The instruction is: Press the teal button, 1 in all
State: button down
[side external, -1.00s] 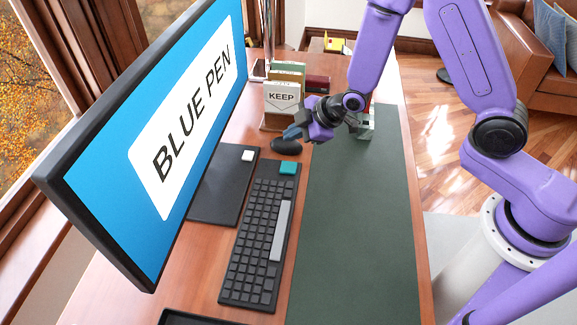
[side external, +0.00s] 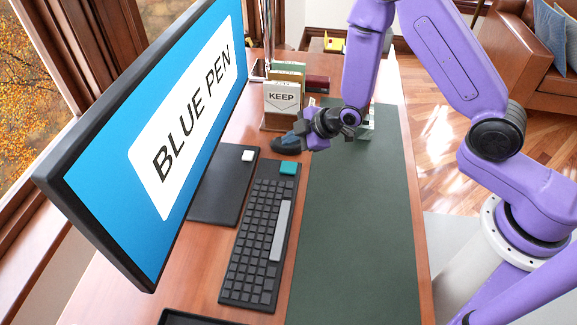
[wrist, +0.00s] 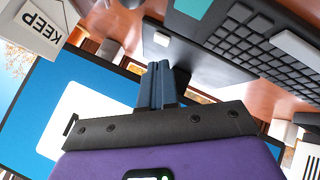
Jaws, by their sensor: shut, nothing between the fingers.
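The teal button (side external: 288,168) is a square key at the far end of the black keyboard (side external: 251,300). In the wrist view the teal button (wrist: 193,7) is partly cut off at the top edge. My gripper (side external: 287,145) is above the desk, beyond the teal button and apart from it, over the dark mouse. In the wrist view my gripper (wrist: 160,68) shows its two dark blue fingers together, with nothing between them.
A monitor (side external: 185,120) reading BLUE PEN stands left of the keyboard. A white key (side external: 248,156) sits on a black pad (side external: 222,200). A card holder marked KEEP (side external: 282,97) stands beyond my gripper. The green desk mat (side external: 352,240) is clear at the front.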

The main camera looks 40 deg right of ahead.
aim_at(292, 168)
jog(key=shift+f, duration=3.3)
jog(key=shift+f, duration=0.15)
jog(key=shift+f, duration=0.25)
jog(key=shift+f, duration=0.45)
jog(key=shift+r, duration=0.85)
jog(key=shift+r, duration=2.55)
